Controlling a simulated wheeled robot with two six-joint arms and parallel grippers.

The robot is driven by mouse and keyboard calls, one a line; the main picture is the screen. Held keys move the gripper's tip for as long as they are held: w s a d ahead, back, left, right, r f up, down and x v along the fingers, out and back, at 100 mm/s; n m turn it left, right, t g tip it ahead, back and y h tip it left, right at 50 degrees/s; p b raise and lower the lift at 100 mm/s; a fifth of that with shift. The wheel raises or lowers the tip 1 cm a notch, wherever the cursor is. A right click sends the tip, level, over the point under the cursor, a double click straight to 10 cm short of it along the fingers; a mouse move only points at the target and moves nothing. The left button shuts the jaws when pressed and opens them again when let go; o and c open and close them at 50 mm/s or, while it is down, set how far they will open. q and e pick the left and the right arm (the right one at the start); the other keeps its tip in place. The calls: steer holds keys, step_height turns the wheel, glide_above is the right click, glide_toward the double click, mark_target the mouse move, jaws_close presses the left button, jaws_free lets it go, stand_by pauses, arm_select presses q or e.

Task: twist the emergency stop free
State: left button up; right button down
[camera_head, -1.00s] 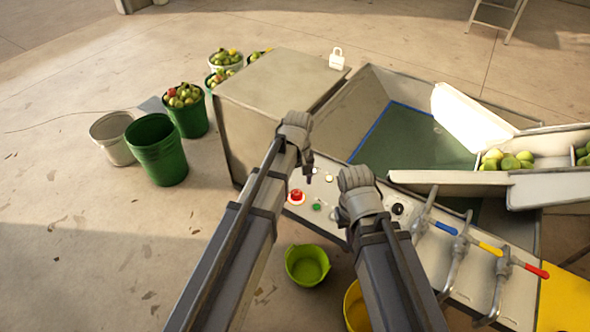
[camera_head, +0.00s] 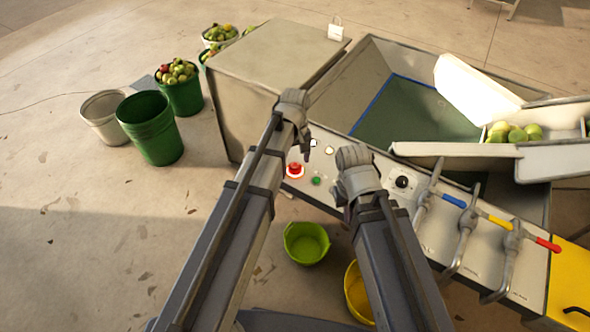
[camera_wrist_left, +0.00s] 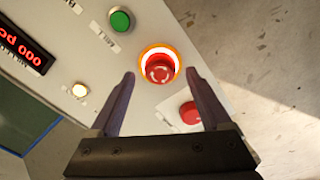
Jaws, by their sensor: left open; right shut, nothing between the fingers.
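The emergency stop (camera_head: 294,170) is a red mushroom button on the pale control panel (camera_head: 325,198). In the left wrist view the emergency stop (camera_wrist_left: 160,68) sits in a glowing orange-white ring, with pale marks on its cap. My left gripper (camera_head: 306,150) is just above and beside it in the head view. In the left wrist view my left gripper (camera_wrist_left: 162,85) is open and empty, its two dark fingers on either side of the button's line, apart from it. My right gripper (camera_head: 342,192) is shut and empty over the panel, right of the green button (camera_head: 317,181).
A second red button (camera_wrist_left: 190,112) lies partly behind the right-hand finger. A black knob (camera_head: 402,182) and levers with blue, yellow and red handles (camera_head: 500,222) stand on the right. A green bucket (camera_head: 306,244) and a yellow bucket (camera_head: 357,295) stand on the floor below.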

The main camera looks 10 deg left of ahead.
arm_select(q)
step_height(320, 180, down, 2)
steer(key=shift+b, duration=0.55)
arm_select(e)
step_height(320, 180, down, 2)
arm_select(q)
steer(key=shift+c, duration=0.4)
jaws_close()
